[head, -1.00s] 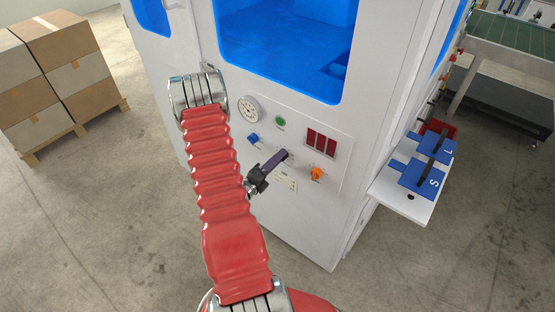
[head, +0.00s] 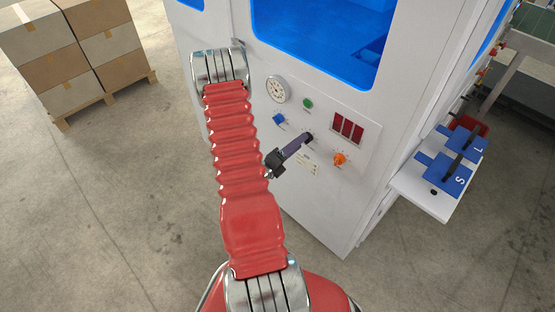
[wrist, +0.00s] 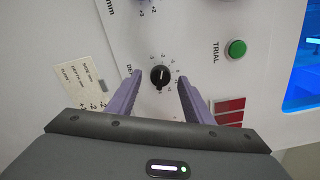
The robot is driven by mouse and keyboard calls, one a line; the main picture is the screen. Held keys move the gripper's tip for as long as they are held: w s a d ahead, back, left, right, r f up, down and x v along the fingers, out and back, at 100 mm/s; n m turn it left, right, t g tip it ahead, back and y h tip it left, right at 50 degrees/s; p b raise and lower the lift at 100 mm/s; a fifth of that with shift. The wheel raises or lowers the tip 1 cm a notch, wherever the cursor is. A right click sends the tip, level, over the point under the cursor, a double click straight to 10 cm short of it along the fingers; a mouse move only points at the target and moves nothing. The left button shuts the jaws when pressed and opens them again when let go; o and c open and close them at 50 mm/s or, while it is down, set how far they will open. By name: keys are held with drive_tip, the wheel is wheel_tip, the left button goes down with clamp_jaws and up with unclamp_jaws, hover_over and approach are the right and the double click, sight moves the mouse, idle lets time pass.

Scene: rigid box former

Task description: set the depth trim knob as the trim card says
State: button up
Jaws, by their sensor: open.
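The depth trim knob (wrist: 160,76) is black with a white pointer line, which points up in the wrist view. Small scale marks ring it, too small to read surely. My gripper (wrist: 160,82) is open, one purple finger on each side of the knob, with a gap showing at both sides. In the head view my gripper (head: 308,138) is at the panel and mostly hides the knob. In the head view the card (head: 306,167) is below the gripper.
The white panel also bears a blue knob (head: 279,119), an orange knob (head: 340,158), a green button (head: 307,103), a gauge (head: 278,89) and red displays (head: 347,127). Stacked boxes (head: 75,50) stand at left.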

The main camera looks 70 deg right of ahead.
drive_tip(key=v, duration=1.1)
drive_tip(key=shift+w+a, duration=0.15)
drive_tip(key=shift+a, duration=0.15)
drive_tip(key=shift+f, duration=0.1)
idle(0.4)
